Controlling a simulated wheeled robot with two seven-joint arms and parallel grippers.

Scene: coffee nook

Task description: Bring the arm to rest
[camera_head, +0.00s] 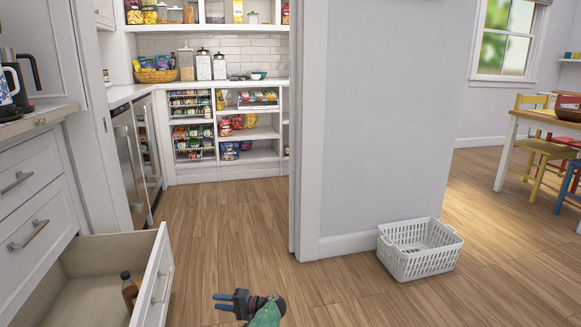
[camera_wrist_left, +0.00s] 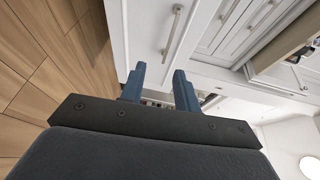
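My left gripper (camera_head: 217,302) shows at the bottom of the head view, above the wood floor and to the right of the open drawer (camera_head: 152,285). Its two blue fingers point left, with a gap between them. In the left wrist view the fingers (camera_wrist_left: 159,72) stand apart with nothing held between them; a white cabinet front with a bar handle (camera_wrist_left: 172,32) lies beyond. My right gripper is in neither view.
A brown bottle (camera_head: 130,291) stands in the pulled-out drawer. A white basket (camera_head: 420,262) sits on the floor by the wall end (camera_head: 375,120). A table (camera_head: 510,150) and chairs stand at right. The floor toward the pantry shelves is clear.

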